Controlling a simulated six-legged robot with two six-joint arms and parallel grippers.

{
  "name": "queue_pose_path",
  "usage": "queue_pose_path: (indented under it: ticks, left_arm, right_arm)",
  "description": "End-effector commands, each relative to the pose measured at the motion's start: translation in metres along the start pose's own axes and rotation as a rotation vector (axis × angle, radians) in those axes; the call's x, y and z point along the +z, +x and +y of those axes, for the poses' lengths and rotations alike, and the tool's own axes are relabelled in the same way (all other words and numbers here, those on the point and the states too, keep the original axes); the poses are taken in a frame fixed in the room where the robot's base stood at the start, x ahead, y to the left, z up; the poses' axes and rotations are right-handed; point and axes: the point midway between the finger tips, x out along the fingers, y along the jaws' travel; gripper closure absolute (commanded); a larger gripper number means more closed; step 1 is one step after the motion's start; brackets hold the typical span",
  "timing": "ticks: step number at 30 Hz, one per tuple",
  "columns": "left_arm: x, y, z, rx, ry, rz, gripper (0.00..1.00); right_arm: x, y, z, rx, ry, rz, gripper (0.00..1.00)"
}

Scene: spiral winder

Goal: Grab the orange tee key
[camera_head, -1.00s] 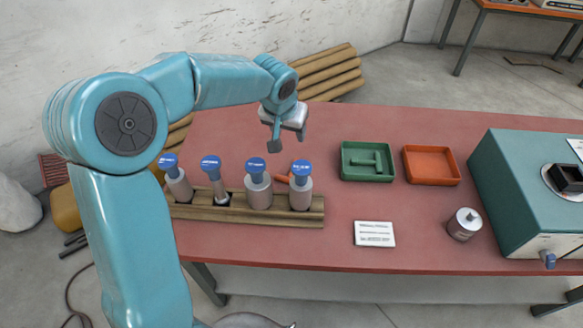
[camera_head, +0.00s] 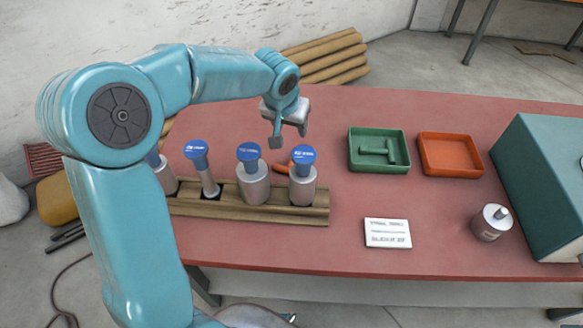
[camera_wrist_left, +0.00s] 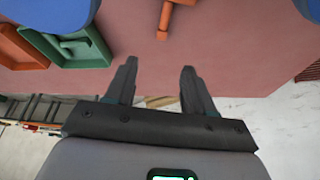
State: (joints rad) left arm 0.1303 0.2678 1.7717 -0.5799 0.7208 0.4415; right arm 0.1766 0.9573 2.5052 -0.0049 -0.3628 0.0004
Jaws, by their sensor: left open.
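The orange tee key (camera_head: 282,168) lies on the red table behind the blue-capped cylinders, partly hidden by them in the head view. In the left wrist view the orange tee key (camera_wrist_left: 166,20) shows at the top, its stem end pointing toward the gap between my fingers, apart from them. My left gripper (camera_head: 288,135) is open and empty above the table, a little behind the key; its two fingers also show in the wrist view (camera_wrist_left: 159,66). My right gripper is not in view.
A wooden rack (camera_head: 240,212) holds several blue-capped cylinders in front of the key. A green tray (camera_head: 379,170) with a green tee key (camera_head: 378,151) and an orange tray (camera_head: 450,172) stand to the right. A white card (camera_head: 387,233), a grey canister (camera_head: 491,223) and a teal machine (camera_head: 540,185) lie further forward and right.

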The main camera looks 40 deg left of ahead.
Motion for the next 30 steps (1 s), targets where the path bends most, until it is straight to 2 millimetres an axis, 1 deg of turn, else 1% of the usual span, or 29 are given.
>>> queue_pose_path:
  ticks: [4, 9, 13, 15, 22, 27, 30]
  left_arm:
    - [0.001, 0.022, 0.0, -0.001, 0.001, -0.006, 0.47]
    - [0.001, 0.064, -0.001, -0.001, 0.001, -0.007, 0.47]
    - [0.0, 0.091, -0.001, -0.001, 0.001, -0.006, 0.47]
    - [-0.001, 0.102, -0.001, -0.001, 0.001, -0.005, 0.47]
    - [-0.002, 0.12, -0.003, -0.001, 0.0, -0.004, 0.47]
    - [-0.001, 0.148, -0.007, 0.0, 0.0, -0.005, 0.47]
    - [-0.001, 0.16, -0.007, -0.001, 0.0, -0.003, 0.47]
  right_arm:
    - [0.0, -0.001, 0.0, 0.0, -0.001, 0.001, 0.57]
    - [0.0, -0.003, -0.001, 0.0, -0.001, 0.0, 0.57]
    - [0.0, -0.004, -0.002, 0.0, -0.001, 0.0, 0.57]
    - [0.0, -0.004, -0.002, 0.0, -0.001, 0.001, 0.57]
    - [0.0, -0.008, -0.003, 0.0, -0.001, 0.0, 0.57]
    - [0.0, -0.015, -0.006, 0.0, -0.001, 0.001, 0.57]
    - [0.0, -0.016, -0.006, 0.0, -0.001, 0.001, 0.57]
